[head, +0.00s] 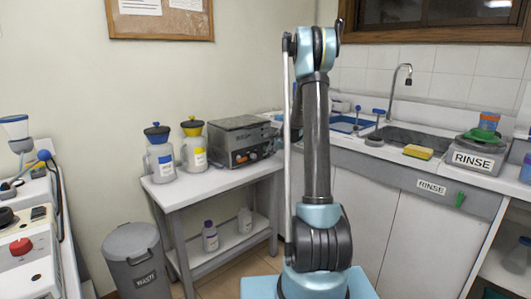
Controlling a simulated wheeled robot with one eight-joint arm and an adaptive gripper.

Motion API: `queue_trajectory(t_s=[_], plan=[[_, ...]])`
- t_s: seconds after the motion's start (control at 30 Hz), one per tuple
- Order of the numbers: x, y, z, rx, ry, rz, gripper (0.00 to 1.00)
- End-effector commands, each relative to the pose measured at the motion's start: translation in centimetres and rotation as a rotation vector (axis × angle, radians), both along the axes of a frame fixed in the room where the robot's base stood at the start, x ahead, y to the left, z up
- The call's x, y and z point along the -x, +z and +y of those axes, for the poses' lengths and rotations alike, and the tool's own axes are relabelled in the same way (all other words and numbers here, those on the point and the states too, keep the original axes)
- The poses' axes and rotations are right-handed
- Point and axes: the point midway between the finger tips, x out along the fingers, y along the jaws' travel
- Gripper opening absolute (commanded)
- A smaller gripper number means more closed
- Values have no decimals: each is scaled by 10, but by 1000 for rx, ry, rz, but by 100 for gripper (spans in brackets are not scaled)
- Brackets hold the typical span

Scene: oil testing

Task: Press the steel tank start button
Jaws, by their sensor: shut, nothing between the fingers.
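A grey, metallic box-shaped unit (240,140) stands on the right part of the small white table, partly behind my arm. It looks like the steel tank, but I cannot be sure. The start button is too small to tell apart. My arm rises in the middle of the head view, right of this unit. I cannot make out my gripper or its fingertips.
Two bottles, blue-capped (163,160) and yellow-capped (194,150), stand left of the unit. A grey waste bin (133,250) stands on the floor by the table (205,185). A sink counter (430,165) runs along the right. Equipment with a red knob (21,246) is at far left.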

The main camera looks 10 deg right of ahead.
Motion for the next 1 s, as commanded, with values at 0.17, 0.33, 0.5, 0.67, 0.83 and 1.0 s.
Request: queue_trajectory(t_s=[0.17, 0.33, 0.5, 0.67, 0.83, 1.0], plan=[[-1, 0, 0, 0, 0, 0, 0], [-2, 0, 2, 0, 0, 0, 0], [-3, 0, 3, 0, 0, 0, 0], [-4, 0, 4, 0, 0, 0, 0], [-6, 0, 5, 0, 0, 0, 0], [-7, 0, 6, -1, 1, 0, 0]])
